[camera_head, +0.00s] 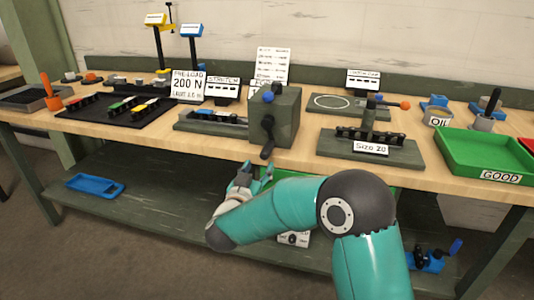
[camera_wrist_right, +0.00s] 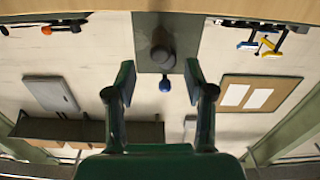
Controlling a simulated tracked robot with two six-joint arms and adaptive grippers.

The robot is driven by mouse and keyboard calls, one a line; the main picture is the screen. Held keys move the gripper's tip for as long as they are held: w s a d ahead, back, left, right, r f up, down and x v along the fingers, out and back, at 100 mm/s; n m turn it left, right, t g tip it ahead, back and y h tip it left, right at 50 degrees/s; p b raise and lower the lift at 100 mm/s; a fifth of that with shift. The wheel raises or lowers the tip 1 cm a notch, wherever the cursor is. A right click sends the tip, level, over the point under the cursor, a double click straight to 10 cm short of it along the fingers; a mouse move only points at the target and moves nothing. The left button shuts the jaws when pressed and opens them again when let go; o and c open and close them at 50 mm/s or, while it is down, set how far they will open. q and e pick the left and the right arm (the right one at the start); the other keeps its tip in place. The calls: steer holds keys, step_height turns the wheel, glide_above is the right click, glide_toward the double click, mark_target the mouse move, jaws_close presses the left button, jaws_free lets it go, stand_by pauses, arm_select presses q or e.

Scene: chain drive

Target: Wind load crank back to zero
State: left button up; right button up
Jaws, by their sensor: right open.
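A dark green-grey block (camera_head: 285,118) stands at the front edge of the bench. A dark crank (camera_head: 267,138) hangs on its front face, and a blue ball knob (camera_head: 268,97) shows near its top. My right gripper (camera_head: 254,176) is open and empty, below and in front of the crank, apart from it. In the right wrist view the crank (camera_wrist_right: 162,54) and blue knob (camera_wrist_right: 165,85) appear between and beyond the two spread fingers (camera_wrist_right: 163,80). A sign (camera_head: 187,86) behind reads "200 N". My left gripper is not in view.
A black chain on a "SIZE 20" stand (camera_head: 400,153) is right of the block, with a green tray (camera_head: 485,150) beyond. A low fixture (camera_head: 212,122) stands close on the left. The bench's front edge (camera_head: 220,145) lies above my gripper; a shelf (camera_head: 150,195) is below.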

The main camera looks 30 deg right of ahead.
mark_target(267, 152)
steer(key=x, duration=0.9)
steer(key=shift+a, duration=0.1)
jaws_close()
